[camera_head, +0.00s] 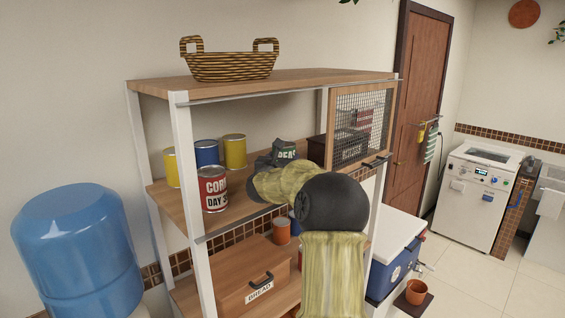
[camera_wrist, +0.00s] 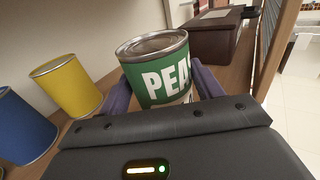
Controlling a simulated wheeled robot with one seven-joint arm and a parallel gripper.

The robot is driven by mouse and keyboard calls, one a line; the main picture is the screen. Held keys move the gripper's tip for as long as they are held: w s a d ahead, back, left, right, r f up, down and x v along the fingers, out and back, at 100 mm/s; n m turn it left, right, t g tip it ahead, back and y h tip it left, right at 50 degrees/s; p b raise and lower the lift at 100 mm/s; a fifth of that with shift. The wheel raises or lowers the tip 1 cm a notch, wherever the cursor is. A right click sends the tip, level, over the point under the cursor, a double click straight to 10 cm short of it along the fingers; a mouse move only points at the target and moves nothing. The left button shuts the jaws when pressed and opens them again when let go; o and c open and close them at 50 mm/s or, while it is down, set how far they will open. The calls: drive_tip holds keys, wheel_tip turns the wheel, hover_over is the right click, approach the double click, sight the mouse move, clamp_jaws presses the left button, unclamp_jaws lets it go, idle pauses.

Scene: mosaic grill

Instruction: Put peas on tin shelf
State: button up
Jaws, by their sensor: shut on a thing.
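The peas can (camera_head: 286,149) is green with white lettering and a metal lid. It is over the middle shelf (camera_head: 220,218) of the wooden rack, which also holds several tins. In the wrist view the peas can (camera_wrist: 158,73) stands upright between the two purple fingers of my gripper (camera_wrist: 160,88), which is shut on it. In the head view my gripper (camera_head: 280,162) reaches in over the shelf's front edge, and my arm hides the can's lower part. I cannot tell whether the can's base touches the shelf.
Left on the shelf are a corn can (camera_head: 213,189), a blue tin (camera_head: 206,153) and yellow tins (camera_head: 234,151). Right are a dark box (camera_head: 318,150) and a mesh door (camera_head: 361,122). Below is a bread box (camera_head: 256,280). Bare shelf shows between the corn can and my gripper.

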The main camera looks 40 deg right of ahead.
drive_tip(key=shift+f, duration=0.7)
drive_tip(key=shift+f, duration=0.15)
drive_tip(key=o, duration=1.3)
drive_tip(key=shift+s+a, duration=0.15)
drive_tip(key=shift+a, duration=0.05)
drive_tip(key=b+v, duration=0.6)
drive_tip(key=v, duration=0.5)
drive_tip(key=shift+s+a, duration=0.2)
drive_tip(key=shift+s, duration=0.05)
